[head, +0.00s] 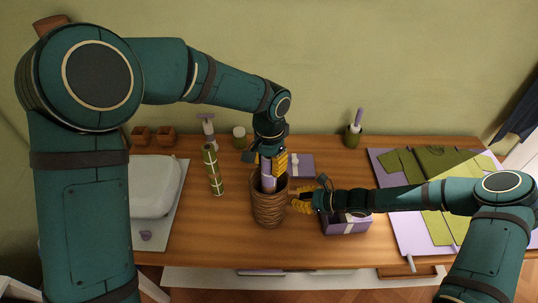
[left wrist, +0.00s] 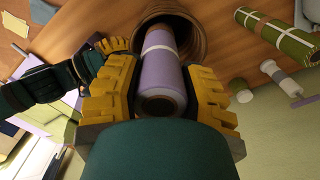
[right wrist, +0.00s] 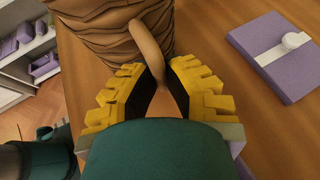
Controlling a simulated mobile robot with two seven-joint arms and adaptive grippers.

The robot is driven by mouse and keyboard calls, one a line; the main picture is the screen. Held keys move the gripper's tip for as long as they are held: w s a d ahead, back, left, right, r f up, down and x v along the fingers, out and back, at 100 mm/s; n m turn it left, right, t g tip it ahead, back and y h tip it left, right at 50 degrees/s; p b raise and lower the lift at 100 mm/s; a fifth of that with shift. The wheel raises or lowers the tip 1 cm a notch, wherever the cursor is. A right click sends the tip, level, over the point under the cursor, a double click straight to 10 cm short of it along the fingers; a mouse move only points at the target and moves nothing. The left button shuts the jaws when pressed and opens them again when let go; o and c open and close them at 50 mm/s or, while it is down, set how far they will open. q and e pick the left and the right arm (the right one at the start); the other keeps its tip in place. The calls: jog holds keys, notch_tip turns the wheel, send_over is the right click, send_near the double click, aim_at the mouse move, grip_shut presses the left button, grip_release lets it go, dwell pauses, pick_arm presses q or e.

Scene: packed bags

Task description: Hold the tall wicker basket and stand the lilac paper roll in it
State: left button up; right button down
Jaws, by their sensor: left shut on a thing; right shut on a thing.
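The tall wicker basket (head: 269,208) stands upright on the wooden table. My right gripper (head: 299,195) is shut on its loop handle; the right wrist view shows the handle (right wrist: 147,42) between the yellow fingers and the woven wall (right wrist: 95,35) behind. My left gripper (head: 272,163) is above the basket, shut on the lilac paper roll (head: 267,176). In the left wrist view the roll (left wrist: 164,75), with a pale band, points into the basket's round mouth (left wrist: 203,38). Its far end is inside the opening; whether it touches the bottom is hidden.
A green roll (head: 213,170) stands left of the basket. A flat lilac box (head: 301,165) lies behind it, and a lilac box (head: 346,223) sits below my right arm. A white case (head: 155,185) is at left, a lilac mat with green clothes (head: 440,165) at right.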

aim_at(269, 182)
pick_arm(q)
jog(key=shift+f, duration=4.05)
jog(key=o, duration=1.2)
jog(key=shift+c, duration=0.2)
notch_tip(269, 182, up, 12)
pick_arm(e)
jog(key=c, duration=1)
grip_release()
